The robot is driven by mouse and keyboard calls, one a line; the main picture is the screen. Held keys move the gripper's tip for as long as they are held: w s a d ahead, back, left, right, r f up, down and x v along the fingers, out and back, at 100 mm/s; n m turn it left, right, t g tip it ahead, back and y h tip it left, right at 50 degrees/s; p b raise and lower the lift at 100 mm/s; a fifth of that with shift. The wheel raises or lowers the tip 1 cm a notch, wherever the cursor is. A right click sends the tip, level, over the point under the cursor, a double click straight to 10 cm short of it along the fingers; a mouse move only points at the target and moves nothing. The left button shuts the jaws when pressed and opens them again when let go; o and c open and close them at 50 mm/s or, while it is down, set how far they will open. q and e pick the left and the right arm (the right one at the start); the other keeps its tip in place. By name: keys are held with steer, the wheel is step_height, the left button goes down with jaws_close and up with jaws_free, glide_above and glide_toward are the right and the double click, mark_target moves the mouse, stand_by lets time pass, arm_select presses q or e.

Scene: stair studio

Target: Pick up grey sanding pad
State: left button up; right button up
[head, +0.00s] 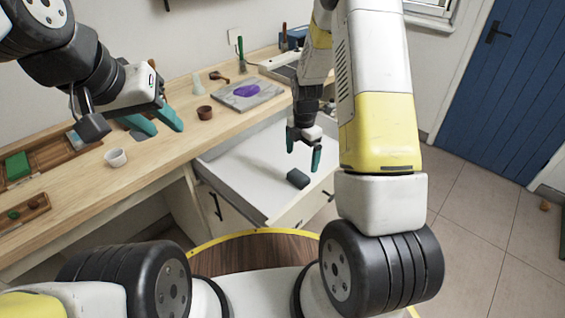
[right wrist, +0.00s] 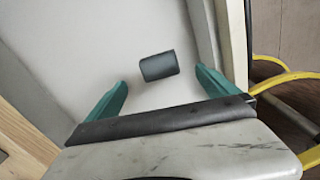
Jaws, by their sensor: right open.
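The grey sanding pad (head: 298,179) is a small dark grey block lying in the white open drawer (head: 240,182), near its front right part. In the right wrist view the pad (right wrist: 159,66) lies ahead of the two teal fingers, between their lines and apart from them. My right gripper (head: 303,150) is open and empty above the drawer, over the pad. It also shows in the right wrist view (right wrist: 160,90). My left gripper (head: 160,123) hangs above the workbench at the left, its teal fingers spread apart with nothing between them.
The wooden workbench (head: 150,165) carries a white cup (head: 116,158), a brown cup (head: 205,112), a grey board with a purple patch (head: 245,92) and wooden trays at the left. The drawer walls stand around the pad. Tiled floor (head: 470,245) is open at the right.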

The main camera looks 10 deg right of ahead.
mark_target(299, 175)
steer(key=shift+n, duration=0.4)
steer(key=f, duration=0.9)
steer(key=shift+a, duration=0.35)
steer(key=shift+c, duration=0.5)
steer(key=c, duration=1.3)
steer(key=shift+r, duration=5)
steer(key=shift+c, duration=0.2)
